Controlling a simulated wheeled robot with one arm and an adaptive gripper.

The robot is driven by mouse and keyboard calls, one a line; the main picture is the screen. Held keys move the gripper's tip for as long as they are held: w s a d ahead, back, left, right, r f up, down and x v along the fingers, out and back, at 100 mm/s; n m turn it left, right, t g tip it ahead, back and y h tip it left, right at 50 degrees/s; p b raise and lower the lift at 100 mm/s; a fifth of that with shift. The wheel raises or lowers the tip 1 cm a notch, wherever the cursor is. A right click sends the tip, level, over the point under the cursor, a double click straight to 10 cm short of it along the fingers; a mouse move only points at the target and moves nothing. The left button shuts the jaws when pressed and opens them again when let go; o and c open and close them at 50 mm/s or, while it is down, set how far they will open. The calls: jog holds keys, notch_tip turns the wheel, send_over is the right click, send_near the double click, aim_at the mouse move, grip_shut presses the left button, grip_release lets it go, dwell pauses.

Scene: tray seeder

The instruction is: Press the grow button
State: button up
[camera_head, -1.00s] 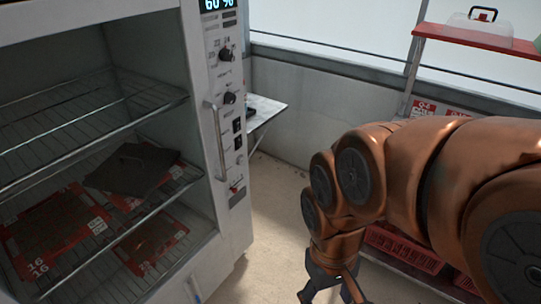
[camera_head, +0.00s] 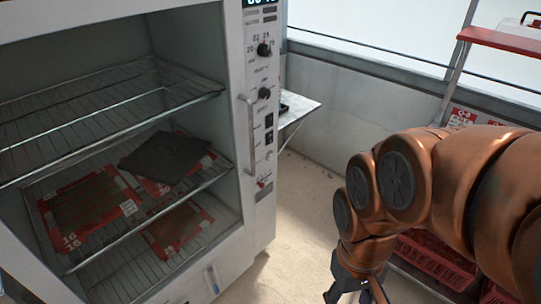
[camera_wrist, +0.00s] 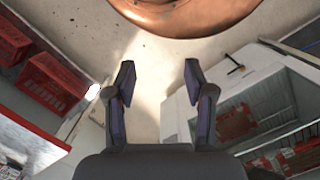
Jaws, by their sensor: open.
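The white cabinet (camera_head: 235,130) stands open at the left, with a control panel (camera_head: 264,120) along its right front edge. The panel carries a display (camera_head: 262,3) at the top, two black knobs, dark switches (camera_head: 269,128) and a small red control (camera_head: 262,184) low down. The labels are too small to read, so I cannot tell which control is the grow button. My gripper (camera_wrist: 157,75) is open and empty in the wrist view. In the head view it hangs low, right of the cabinet and apart from the panel.
Wire shelves (camera_head: 110,105) in the cabinet hold red trays (camera_head: 90,205) and a dark lid (camera_head: 165,157). A vertical handle (camera_head: 249,135) stands beside the panel. A small table (camera_head: 300,105) is behind. A red rack with crates (camera_head: 440,262) is at right. Floor between is clear.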

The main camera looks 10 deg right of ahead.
grip_shut()
dwell(1.4)
